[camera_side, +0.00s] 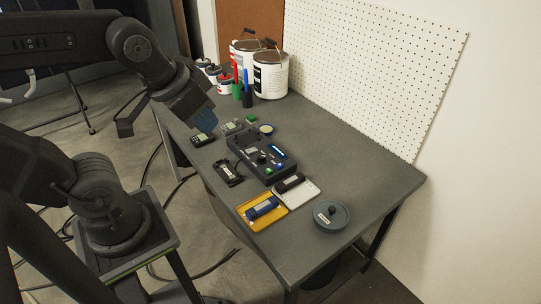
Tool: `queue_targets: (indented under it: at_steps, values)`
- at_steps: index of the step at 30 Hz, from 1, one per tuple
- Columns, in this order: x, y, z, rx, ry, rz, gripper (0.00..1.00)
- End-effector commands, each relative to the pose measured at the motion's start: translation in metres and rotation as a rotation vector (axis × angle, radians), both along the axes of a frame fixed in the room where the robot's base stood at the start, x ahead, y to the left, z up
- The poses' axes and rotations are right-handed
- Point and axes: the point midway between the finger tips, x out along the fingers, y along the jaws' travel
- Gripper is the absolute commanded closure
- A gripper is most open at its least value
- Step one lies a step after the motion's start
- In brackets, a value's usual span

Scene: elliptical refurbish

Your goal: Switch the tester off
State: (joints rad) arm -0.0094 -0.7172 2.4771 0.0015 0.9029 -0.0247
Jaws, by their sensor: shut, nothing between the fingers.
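The tester (248,157) appears to be the dark box lying on the grey table, left of the table's middle. It has a lit blue display, a dark round knob and small lights or buttons, one greenish near its front right. Its switch is too small to make out clearly. My gripper (207,121) is shut and empty, pointing down above the table's left edge, up and to the left of the tester. It looks apart from the tester. The fingertips are small and partly lost against the dark arm.
A yellow tray (245,224) and a white tray (313,189) hold battery-like packs in front of the tester. A round grey lidded dish (331,227) is at front right. A black holder (228,180) and small meters (201,140) lie left. Paint cans (270,80) stand behind.

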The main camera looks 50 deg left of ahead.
Motion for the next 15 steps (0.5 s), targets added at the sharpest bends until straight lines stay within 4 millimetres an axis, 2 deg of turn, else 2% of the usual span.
queue_targets:
  at_steps: [5, 8, 11, 15]
  values:
    - [0.043, 0.018, 0.007, -0.054, 0.084, 0.191, 1.00]
    - [0.076, 0.035, 0.005, -0.094, 0.142, 0.342, 1.00]
    - [0.108, 0.054, -0.001, -0.130, 0.193, 0.491, 1.00]
    - [0.151, 0.085, -0.020, -0.175, 0.263, 0.704, 1.00]
